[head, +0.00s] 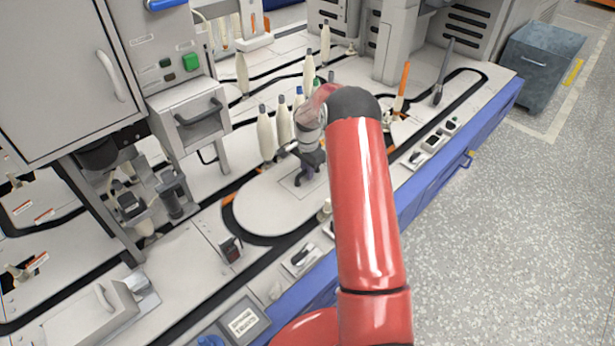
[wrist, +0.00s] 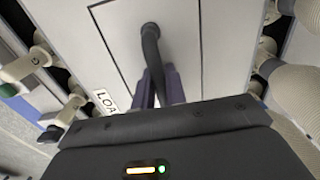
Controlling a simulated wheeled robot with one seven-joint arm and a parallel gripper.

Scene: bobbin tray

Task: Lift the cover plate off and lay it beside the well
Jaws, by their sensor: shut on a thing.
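The cover plate (head: 289,182) is a pale panel with a thin dark outline on the white round-ended table top. In the wrist view the plate (wrist: 182,40) fills the middle, with a dark arched handle (wrist: 151,45) standing on it. A partly hidden label (wrist: 104,100) reading "LOA" is at its lower left. My gripper (head: 308,172) is over the plate, and in the wrist view its purple-grey fingers (wrist: 160,88) are shut on the near end of the handle. The plate looks flat in the surface; I cannot tell whether it has risen. The well is hidden.
Cream bobbins (head: 266,133) stand close behind and left of my gripper. In the wrist view, bobbins (wrist: 300,90) lie close on the right and pegs (wrist: 28,65) on the left. The white top (head: 258,210) is bare left of the plate.

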